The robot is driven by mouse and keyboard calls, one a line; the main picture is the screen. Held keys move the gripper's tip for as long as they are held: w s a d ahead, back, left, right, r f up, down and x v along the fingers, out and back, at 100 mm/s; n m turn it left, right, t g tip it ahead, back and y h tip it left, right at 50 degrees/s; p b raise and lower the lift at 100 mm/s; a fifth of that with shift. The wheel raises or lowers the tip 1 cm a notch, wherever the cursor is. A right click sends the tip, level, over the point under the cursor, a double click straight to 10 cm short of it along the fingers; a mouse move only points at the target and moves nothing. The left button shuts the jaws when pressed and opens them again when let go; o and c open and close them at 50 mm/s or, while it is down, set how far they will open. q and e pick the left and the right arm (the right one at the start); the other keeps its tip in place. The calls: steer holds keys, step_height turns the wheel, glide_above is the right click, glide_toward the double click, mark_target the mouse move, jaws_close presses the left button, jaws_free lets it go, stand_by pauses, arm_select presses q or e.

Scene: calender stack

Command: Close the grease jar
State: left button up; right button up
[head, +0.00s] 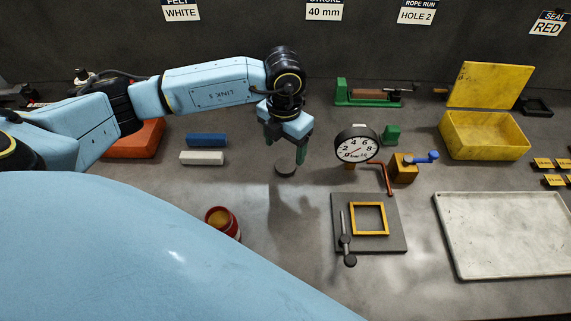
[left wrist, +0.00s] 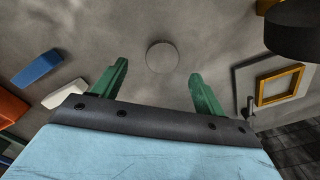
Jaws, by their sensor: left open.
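The grease jar (head: 222,222) is a small red pot at the lower middle of the head view. Its top is open and shows amber grease. A round grey disc (head: 285,170), which looks like the jar's lid, lies flat on the bench to the upper right of the jar. It also shows as a grey disc in the left wrist view (left wrist: 162,57), beyond and between the two green fingers. My left gripper (head: 285,148) is open and empty, pointing down above the disc with a gap left between. The jar is not in the left wrist view. My right gripper is not seen.
A dial gauge (head: 357,146) stands right of my left gripper. A dark plate with a yellow frame (head: 369,203) lies below it. Blue (head: 207,140) and white (head: 202,158) blocks lie left. A pale tray (head: 505,269) and yellow box (head: 485,136) are right. Bench around the disc is clear.

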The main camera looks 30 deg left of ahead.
mark_target(287, 164)
arm_select(q)
steer(key=shift+w+d+f, duration=0.1)
steer(key=shift+d+f, duration=0.05)
steer(key=shift+f, duration=1.2)
steer(key=shift+d+f, duration=0.1)
steer(key=shift+f, duration=1.2)
steer(key=c, duration=1)
